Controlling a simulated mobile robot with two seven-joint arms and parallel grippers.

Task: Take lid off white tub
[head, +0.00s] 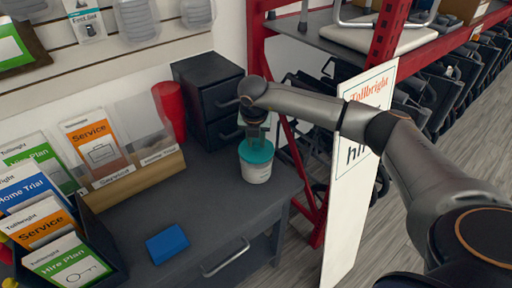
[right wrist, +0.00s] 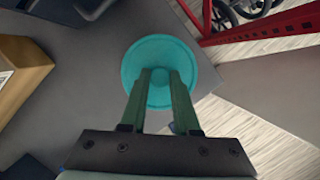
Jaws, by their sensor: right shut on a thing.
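The white tub (head: 257,172) stands upright on the dark grey desk near its right edge. Its round teal lid (head: 256,153) sits on top of it. My right gripper (head: 255,138) comes down from above and is shut on the lid. In the right wrist view, the two fingers (right wrist: 160,78) close on the small knob at the middle of the lid (right wrist: 200,75), and the lid hides the tub. My left gripper is not in view.
A black drawer unit (head: 210,95) and a red cup (head: 168,112) stand behind the tub. A white sign board (head: 350,190) and red rack (head: 312,215) are to the right.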

